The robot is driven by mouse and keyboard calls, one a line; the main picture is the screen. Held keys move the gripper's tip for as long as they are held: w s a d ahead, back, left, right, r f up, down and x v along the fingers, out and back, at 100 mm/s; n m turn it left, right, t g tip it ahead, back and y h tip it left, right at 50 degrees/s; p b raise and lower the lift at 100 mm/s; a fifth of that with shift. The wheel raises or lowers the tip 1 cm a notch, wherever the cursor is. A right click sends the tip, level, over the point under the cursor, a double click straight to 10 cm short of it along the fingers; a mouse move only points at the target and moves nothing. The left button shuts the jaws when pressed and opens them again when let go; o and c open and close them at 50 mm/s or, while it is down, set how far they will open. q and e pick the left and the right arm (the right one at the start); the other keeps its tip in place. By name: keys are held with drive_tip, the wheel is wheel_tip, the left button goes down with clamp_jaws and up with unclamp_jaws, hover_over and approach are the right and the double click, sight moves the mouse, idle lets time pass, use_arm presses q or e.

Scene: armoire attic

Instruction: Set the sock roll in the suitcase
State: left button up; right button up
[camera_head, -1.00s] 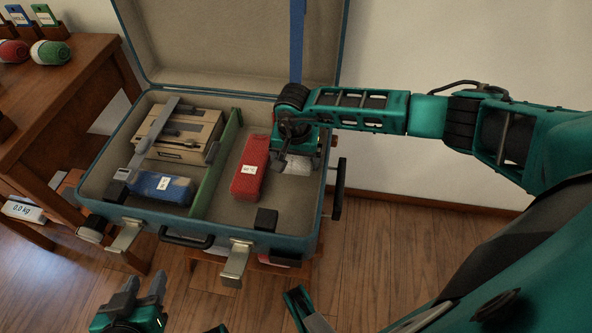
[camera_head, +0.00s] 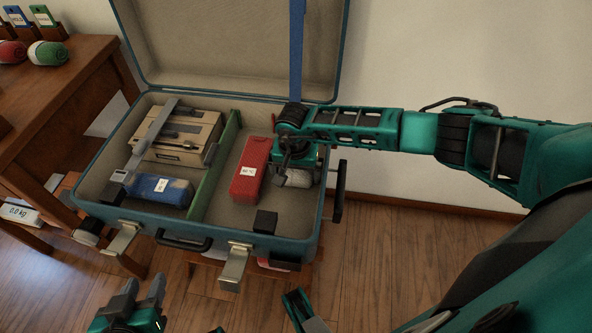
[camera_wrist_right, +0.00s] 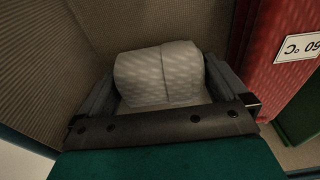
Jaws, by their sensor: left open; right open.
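The open suitcase (camera_head: 128,211) stands with its lid up, and a green divider (camera_head: 215,165) splits its tray. The light grey patterned sock roll (camera_head: 299,179) lies in the right compartment, near its right wall. It also shows in the right wrist view (camera_wrist_right: 160,75). My right gripper (camera_wrist_right: 160,92) is over the sock roll, its open fingers on either side of it; I cannot tell whether they touch it. In the head view my right arm hides part of the roll. My left gripper (camera_head: 147,296) is open and empty in front of the suitcase, low in the picture.
A red labelled pouch (camera_head: 249,170) lies left of the roll in the same compartment. A blue pouch (camera_head: 160,190) and a beige box (camera_head: 178,136) lie in the left compartment. A wooden table (camera_head: 65,85) with red and green rolls stands at the left.

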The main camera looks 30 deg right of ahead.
sight(295, 175)
drive_tip(key=shift+r, duration=0.2)
wheel_tip(295, 175, up, 12)
drive_tip(key=s+p, duration=0.1)
drive_tip(key=p, duration=0.2)
drive_tip(key=shift+a, duration=0.45)
drive_tip(key=shift+s+f, duration=0.15)
